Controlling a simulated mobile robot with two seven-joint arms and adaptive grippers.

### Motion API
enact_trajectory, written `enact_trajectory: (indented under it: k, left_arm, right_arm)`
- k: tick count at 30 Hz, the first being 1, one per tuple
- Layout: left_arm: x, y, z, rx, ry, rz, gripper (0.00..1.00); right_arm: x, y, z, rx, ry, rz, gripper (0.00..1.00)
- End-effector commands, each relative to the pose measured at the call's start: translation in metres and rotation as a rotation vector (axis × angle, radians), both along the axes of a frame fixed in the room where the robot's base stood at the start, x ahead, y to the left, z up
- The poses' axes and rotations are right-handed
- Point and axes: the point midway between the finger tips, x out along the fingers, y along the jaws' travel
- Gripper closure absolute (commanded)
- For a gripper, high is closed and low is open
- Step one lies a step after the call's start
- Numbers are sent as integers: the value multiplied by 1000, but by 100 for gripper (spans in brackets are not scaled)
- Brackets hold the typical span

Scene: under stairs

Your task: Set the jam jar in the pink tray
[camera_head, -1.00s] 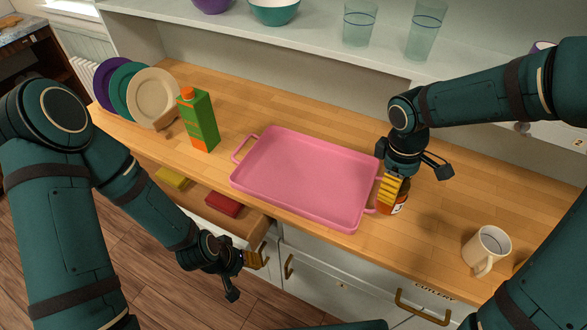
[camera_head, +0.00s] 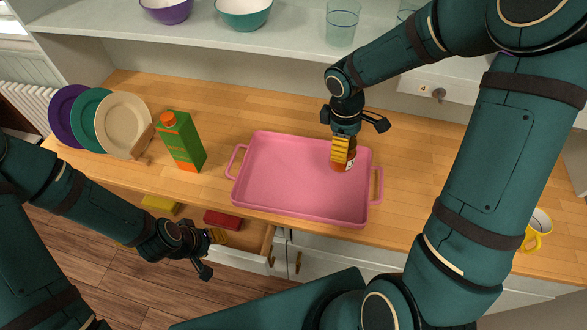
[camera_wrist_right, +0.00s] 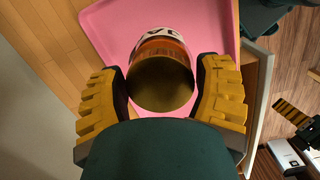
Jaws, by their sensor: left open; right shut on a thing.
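The pink tray (camera_head: 285,195) lies on the wooden counter, with a handle at each end. My right gripper (camera_head: 343,150) is over the right part of the tray, shut on the jam jar (camera_head: 343,166). In the right wrist view the jar (camera_wrist_right: 161,75) sits between the yellow finger pads with the tray (camera_wrist_right: 112,30) beyond it. I cannot tell whether the jar touches the tray floor. My left gripper (camera_head: 212,250) is open and empty, low in front of the counter by the open drawer.
A green carton (camera_head: 182,142) and plates in a rack (camera_head: 125,125) stand left of the tray. An open drawer (camera_head: 240,257) holds a red item (camera_head: 223,219) and a yellow item (camera_head: 161,204). A mug (camera_head: 537,230) is at the far right. A shelf with bowls and glasses runs behind.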

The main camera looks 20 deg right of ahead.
Motion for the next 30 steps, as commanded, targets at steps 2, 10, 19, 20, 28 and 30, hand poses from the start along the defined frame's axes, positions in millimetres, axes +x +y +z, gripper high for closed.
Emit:
enact_trajectory:
  k: [2,10,19,20,28,30]
  left_arm:
    - [0,0,3,0,-1,0,53]
    - [0,0,-1,0,-1,0,53]
    - [1,0,-4,1,-1,0,53]
    - [1,0,-5,1,-1,0,53]
    - [1,0,-9,2,-1,1,53]
    - [1,0,-9,2,-1,1,53]
  right_arm:
    - [1,-1,1,0,0,1,74]
    - [0,0,-36,1,3,3,74]
    - [1,-1,-64,0,0,2,74]
    - [1,-1,-66,0,0,2,74]
    - [0,-1,-98,1,2,2,74]
    - [1,-1,-100,0,0,2,74]
